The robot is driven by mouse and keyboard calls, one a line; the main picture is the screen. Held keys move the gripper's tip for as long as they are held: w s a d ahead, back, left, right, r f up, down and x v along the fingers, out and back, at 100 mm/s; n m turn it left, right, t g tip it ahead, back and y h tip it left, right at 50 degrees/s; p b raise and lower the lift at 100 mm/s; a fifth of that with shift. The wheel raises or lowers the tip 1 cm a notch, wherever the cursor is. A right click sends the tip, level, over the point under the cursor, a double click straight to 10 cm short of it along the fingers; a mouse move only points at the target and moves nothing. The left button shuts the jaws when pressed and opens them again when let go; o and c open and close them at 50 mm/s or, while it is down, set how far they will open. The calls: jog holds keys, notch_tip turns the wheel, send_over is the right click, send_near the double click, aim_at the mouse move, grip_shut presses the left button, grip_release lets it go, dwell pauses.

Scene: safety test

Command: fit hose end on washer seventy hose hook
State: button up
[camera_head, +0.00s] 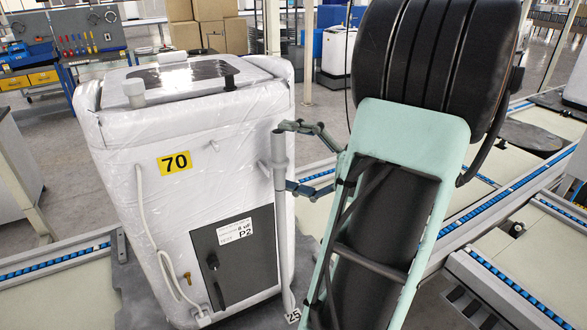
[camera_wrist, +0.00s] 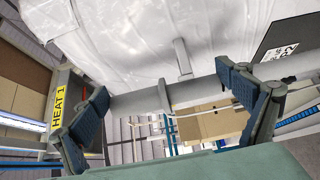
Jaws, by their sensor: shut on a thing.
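The white plastic-wrapped washer (camera_head: 190,150) bears a yellow 70 label. The grey hose end (camera_head: 280,150) stands nearly upright along its right side, and the hose runs down towards a tag marked 25. My gripper (camera_head: 284,157) is shut on the hose end, one finger high and one lower. The wrist view shows the grey hose end (camera_wrist: 140,101) spanning between my fingers (camera_wrist: 165,105). A short grey peg, probably the hose hook (camera_head: 264,168), sticks out from the washer just beside the hose end. It also shows in the wrist view (camera_wrist: 182,58). I cannot tell whether they touch.
A thin white hose (camera_head: 146,220) hangs at the front left. A HEAT 1 sign (camera_wrist: 59,101) shows in the wrist view. Conveyor rails (camera_head: 500,210) run at the right.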

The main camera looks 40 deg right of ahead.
aim_at(268, 154)
jog(key=w, duration=0.1)
jog(key=w+b, duration=0.2)
jog(key=shift+d+f, duration=0.3)
jog(key=shift+d, duration=0.05)
jog(key=shift+w+r, duration=0.1)
jog(key=shift+w, duration=0.1)
jog(key=shift+f+p, duration=0.35)
jog(key=shift+p, duration=0.1)
jog(key=shift+f+p, duration=0.3)
jog(key=shift+p, duration=0.9)
dwell(0.6)
jog(key=o, duration=0.8)
jog(key=shift+s+d, duration=0.1)
